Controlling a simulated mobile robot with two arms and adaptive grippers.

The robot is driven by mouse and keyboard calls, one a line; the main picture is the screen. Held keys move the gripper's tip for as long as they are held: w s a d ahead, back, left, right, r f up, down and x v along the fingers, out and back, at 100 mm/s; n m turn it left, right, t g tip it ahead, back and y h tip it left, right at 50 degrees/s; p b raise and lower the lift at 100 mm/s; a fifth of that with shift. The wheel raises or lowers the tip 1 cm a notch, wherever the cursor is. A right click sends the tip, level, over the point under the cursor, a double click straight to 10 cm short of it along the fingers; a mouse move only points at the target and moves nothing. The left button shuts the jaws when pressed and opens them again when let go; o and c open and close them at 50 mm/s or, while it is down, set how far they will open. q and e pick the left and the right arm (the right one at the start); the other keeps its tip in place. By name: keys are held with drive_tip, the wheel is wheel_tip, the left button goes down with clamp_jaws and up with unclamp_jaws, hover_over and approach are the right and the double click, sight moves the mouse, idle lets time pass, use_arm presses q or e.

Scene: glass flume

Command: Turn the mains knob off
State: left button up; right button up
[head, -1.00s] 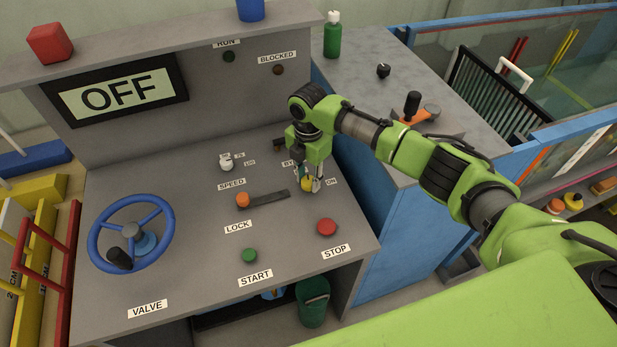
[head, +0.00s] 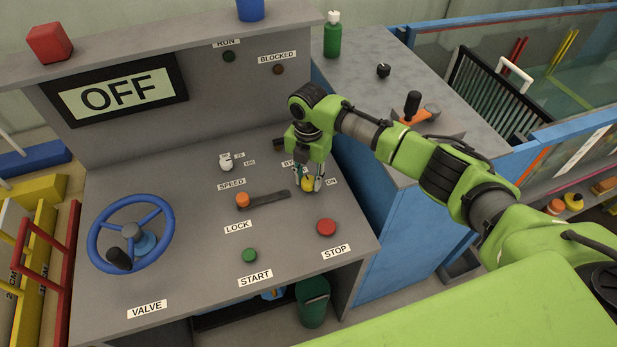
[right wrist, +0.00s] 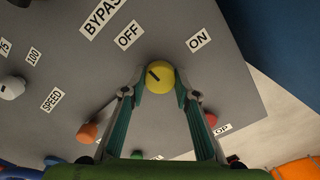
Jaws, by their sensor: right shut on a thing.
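The yellow mains knob (right wrist: 162,82) sits on the grey console between the OFF label (right wrist: 128,34) and the ON label (right wrist: 199,40). Its short black mark lies toward the upper left, on the OFF side. My right gripper (right wrist: 160,90) is shut on the knob, with one finger on each side of it. In the head view, the right gripper (head: 308,186) reaches down onto the yellow knob (head: 307,184) and partly hides it and the labels near it. My left gripper is not in view.
The console's screen (head: 115,93) reads OFF. Nearby are an orange lock knob (head: 242,200), a red STOP button (head: 326,227), a green START button (head: 249,255), a white speed knob (head: 226,162) and a blue valve wheel (head: 98,228).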

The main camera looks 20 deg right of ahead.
sight(308, 181)
drive_tip(key=o, duration=1.1)
wheel_tip(308, 181, up, 12)
